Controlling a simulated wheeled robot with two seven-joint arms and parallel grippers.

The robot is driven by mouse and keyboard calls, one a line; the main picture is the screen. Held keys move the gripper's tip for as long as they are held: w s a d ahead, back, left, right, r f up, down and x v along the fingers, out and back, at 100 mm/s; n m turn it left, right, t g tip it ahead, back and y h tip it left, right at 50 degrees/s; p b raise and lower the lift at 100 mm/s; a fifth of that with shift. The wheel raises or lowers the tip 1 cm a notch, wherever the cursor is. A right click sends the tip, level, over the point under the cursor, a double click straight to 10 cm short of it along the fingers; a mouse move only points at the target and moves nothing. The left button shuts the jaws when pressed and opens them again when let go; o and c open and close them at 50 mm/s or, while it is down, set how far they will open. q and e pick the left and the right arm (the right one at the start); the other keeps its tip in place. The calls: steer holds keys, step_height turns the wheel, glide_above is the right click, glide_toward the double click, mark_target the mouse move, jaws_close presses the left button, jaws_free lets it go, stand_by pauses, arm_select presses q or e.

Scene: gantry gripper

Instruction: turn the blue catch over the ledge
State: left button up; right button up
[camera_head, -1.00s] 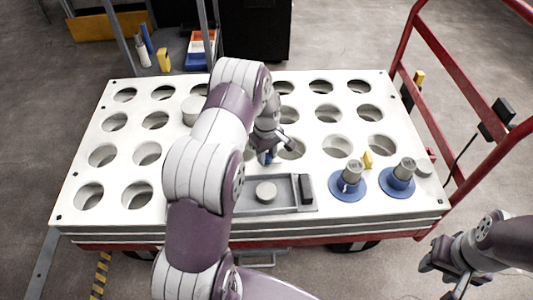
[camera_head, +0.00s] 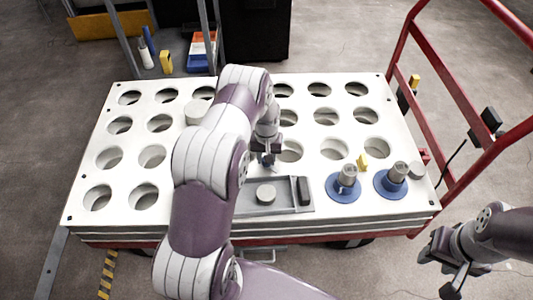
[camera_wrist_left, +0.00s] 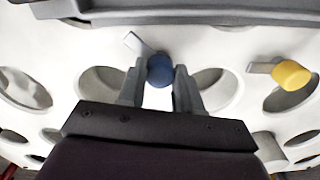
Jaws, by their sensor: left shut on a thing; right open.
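The blue catch (camera_wrist_left: 160,69) has a round blue knob and a short grey lever that points up and left in the left wrist view. My left gripper (camera_wrist_left: 159,84) is shut on the knob, one finger on each side. In the head view, my left gripper (camera_head: 267,161) is at the white board behind the grey tray (camera_head: 240,210), and it mostly hides the catch. I cannot tell which edge is the ledge; the tray's grey rim (camera_wrist_left: 200,16) lies just beyond the lever. My right gripper (camera_head: 437,272) is open and empty, off the board's right front corner.
A yellow catch (camera_wrist_left: 290,75) with a grey lever is to the right of the blue one. Two blue-based posts, one here (camera_head: 344,187), stand right of the tray. The white board (camera_head: 82,180) has rows of round holes. A red cart rail (camera_head: 437,80) rises at right.

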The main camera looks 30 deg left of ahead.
arm_select(q)
steer(key=m+p, duration=0.1)
steer(key=m, duration=0.3)
steer(key=shift+r+m+p, duration=0.15)
steer(key=shift+m+p, duration=0.6)
steer(key=shift+m, duration=1.85)
steer(key=o, duration=1)
steer(key=shift+o, duration=0.2)
step_height(320, 180, up, 12)
steer(key=p, duration=0.3)
steer(key=shift+r, duration=0.25)
